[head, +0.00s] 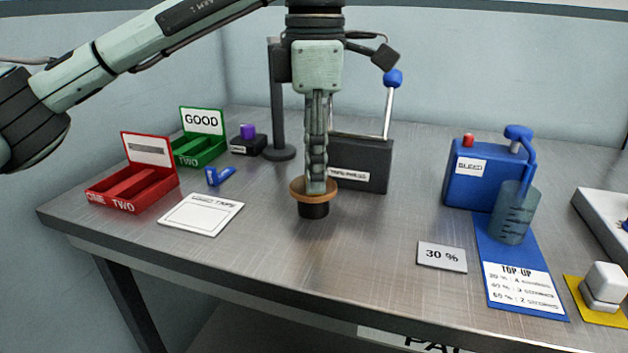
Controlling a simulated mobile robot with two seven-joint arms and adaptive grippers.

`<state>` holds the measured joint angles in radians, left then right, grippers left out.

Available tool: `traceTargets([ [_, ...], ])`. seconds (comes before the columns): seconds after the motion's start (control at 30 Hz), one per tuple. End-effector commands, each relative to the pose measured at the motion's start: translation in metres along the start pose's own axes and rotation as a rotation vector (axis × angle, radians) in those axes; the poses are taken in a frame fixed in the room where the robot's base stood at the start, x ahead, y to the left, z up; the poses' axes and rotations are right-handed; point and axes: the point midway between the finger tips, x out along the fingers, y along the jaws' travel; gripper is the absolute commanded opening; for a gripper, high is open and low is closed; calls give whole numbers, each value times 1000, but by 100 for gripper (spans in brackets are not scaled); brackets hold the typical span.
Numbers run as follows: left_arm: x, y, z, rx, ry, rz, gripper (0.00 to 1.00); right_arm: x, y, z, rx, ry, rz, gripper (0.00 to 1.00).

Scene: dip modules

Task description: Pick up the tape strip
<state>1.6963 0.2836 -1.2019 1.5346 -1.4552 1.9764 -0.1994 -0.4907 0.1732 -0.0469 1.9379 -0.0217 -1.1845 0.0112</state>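My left gripper (316,186) points straight down at the middle of the table. Its fingertips are at the orange-brown disc (299,192) on a short black stand (314,211). The fingers overlap in this view, so I cannot tell their gap or whether they hold anything. I cannot make out a tape strip for certain. A small bent blue piece (219,176) lies on the table left of the gripper and may be it. A white card (201,214), seemingly marked "USED TAPE", lies bare in front of it. My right gripper is not in view.
A red tray (133,188) and a green "GOOD" tray (199,152) stand at the left. Behind the gripper are a dark post (277,110) and a black lever press (362,165). At the right are a blue "BLEED" box (470,185), a beaker (514,215) and a "30 %" card (442,257).

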Motion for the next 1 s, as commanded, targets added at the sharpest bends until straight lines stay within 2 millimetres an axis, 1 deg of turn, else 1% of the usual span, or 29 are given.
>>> traceTargets([
  [0.03,0,0,0,0,0,0,27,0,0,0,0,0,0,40],
  [0.2,0,0,0,0,0,0,6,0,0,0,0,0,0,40],
  [0.27,0,0,0,0,0,0,0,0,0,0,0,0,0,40],
  [0.6,-1,0,0,0,0,0,0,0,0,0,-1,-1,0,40],
  [0.73,-6,0,0,0,-1,2,0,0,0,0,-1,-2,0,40],
  [0.87,-20,0,1,0,-1,3,0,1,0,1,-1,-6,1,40],
  [0.97,-40,1,0,-2,-1,6,0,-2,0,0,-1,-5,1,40],
  [1.0,-47,-2,-2,-1,-1,5,0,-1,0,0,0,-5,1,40],
])
